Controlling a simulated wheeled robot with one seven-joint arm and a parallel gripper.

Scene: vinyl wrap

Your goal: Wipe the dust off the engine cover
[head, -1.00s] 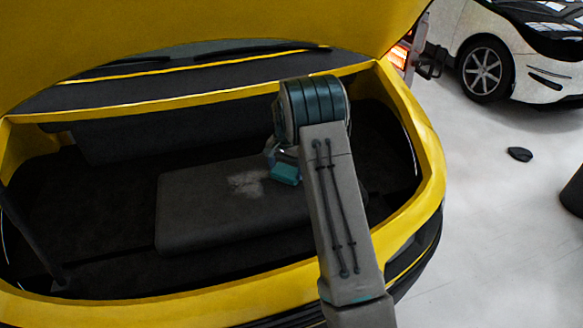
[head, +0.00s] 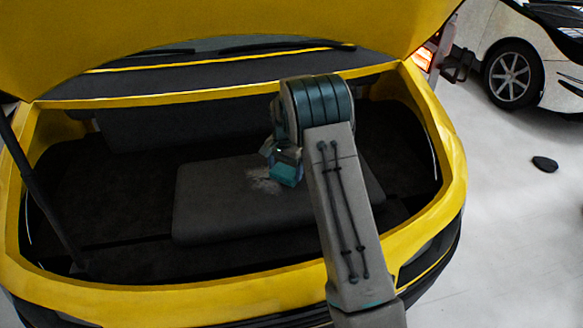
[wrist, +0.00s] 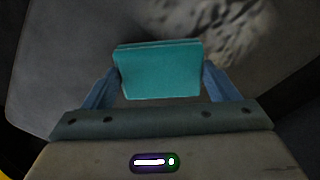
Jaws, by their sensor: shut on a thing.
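The engine cover (head: 215,215) is a dark grey padded slab inside the open bay of the yellow car. A pale patch of dust (head: 262,181) lies on its upper middle part, partly hidden by my gripper. In the wrist view the dust (wrist: 215,25) shows as light streaks just beyond the block. My gripper (wrist: 160,85) is shut on a teal block-shaped wiping pad (wrist: 158,70). The pad (head: 285,174) is at the right edge of the dust, over the cover. I cannot tell whether it touches the surface.
The yellow raised hood (head: 220,20) hangs above the bay, with a dark prop rod (head: 45,195) at the left. The yellow front rim (head: 190,298) borders the bay. A white car (head: 535,50) and a small dark object (head: 545,163) are on the floor at right.

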